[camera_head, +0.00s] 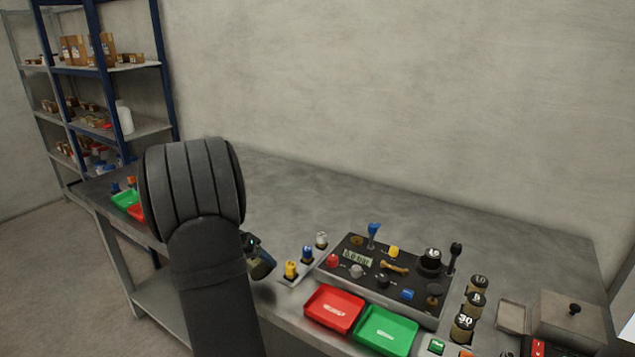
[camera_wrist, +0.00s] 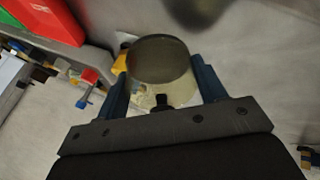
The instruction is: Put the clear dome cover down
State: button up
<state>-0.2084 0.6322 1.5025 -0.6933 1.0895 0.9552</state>
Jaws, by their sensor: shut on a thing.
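The clear dome cover (camera_wrist: 160,62) is see-through and round, with a smoky tint, in the wrist view. My gripper (camera_wrist: 163,88) is shut on it, one blue finger on each side. In the head view my gripper (camera_head: 254,250) shows only in part beside my dark arm, left of the small strip of knobs. A rounded, tinted end (camera_head: 262,267) there looks like the cover. It appears held above the front part of the grey bench (camera_head: 300,170); the gap under it cannot be judged.
A strip with yellow, blue and white knobs (camera_head: 307,254) stands right of my gripper. Beyond are a black control panel (camera_head: 345,272), red tray (camera_head: 334,308), green tray (camera_head: 387,331), several black weights (camera_head: 463,326) and a lidded box (camera_head: 570,327). The bench's back is clear.

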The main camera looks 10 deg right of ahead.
jog(key=shift+m, duration=0.5)
jog(key=d+r, duration=0.1)
jog(key=d, duration=0.2)
jog(key=w+d+r, duration=0.1)
jog(key=d, duration=0.3)
jog(key=d+r, duration=0.1)
jog(key=d, duration=0.2)
jog(key=shift+w+d+r, duration=0.2)
jog(key=shift+d, duration=0.2)
jog(key=shift+m+g, duration=0.4)
jog(key=shift+m, duration=0.1)
jog(key=d+r, duration=0.1)
jog(key=d, duration=0.3)
jog(key=s+d+r, duration=0.1)
jog(key=d, duration=0.3)
jog(key=d+r, duration=0.2)
jog(key=d, duration=0.2)
jog(key=shift+s+d+r, duration=0.1)
jog(key=shift+s+d, duration=0.05)
jog(key=shift+d, duration=0.25)
jog(key=s+d+r, duration=0.3)
jog(key=d, duration=0.6)
notch_tip(320, 180, up, 2)
jog(key=r+m+g, duration=0.1)
jog(key=m, duration=0.1)
send_over(420, 262)
jog(key=shift+d+f, duration=0.15)
jog(key=shift+f, duration=0.1)
jog(key=shift+f, duration=0.1)
